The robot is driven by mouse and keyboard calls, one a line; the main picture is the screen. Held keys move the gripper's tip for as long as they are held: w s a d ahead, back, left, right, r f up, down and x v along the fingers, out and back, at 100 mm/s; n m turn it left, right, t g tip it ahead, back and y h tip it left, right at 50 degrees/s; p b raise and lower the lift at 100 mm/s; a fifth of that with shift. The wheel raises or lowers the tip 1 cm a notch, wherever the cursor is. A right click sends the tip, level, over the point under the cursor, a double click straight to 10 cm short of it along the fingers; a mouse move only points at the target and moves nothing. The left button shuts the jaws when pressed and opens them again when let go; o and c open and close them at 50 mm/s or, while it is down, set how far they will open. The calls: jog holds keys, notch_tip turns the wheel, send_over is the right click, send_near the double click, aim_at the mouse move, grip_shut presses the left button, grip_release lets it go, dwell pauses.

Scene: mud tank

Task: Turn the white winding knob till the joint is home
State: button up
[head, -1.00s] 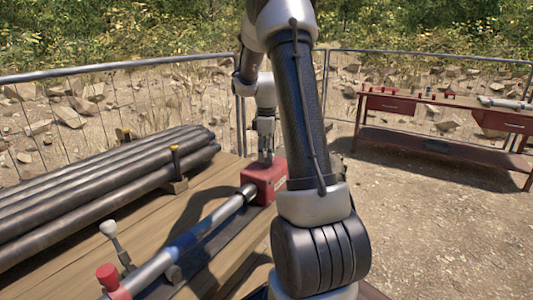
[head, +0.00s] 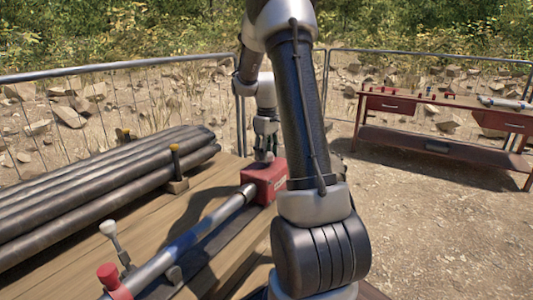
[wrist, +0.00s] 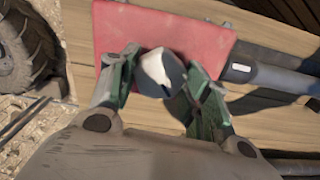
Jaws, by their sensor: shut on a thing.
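The white winding knob (wrist: 160,72) sits on top of the red box (wrist: 112,38), between my fingers in the wrist view. My gripper (wrist: 160,85) is shut on the knob from above, one green finger on each side. In the head view my gripper (head: 265,152) stands over the red box (head: 262,180), and the knob is hidden there. A metal rod with a blue band (head: 183,243) runs from the box toward the lower left. In the wrist view a grey and dark rod (wrist: 262,76) with a white mark meets the box's right side.
Dark pipes (head: 100,185) lie stacked on the wooden deck at left. A workbench with red drawers (head: 390,104) stands at right, on open ground. A wheel (wrist: 28,50) shows in the wrist view.

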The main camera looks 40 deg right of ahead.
jog(key=m, duration=0.4)
jog(key=shift+m, duration=0.3)
jog(key=m, duration=0.3)
jog(key=shift+m, duration=0.4)
jog(key=m, duration=0.3)
jog(key=shift+m, duration=2.1)
jog(key=o, duration=1)
jog(key=shift+o, duration=0.2)
notch_tip(320, 180, up, 12)
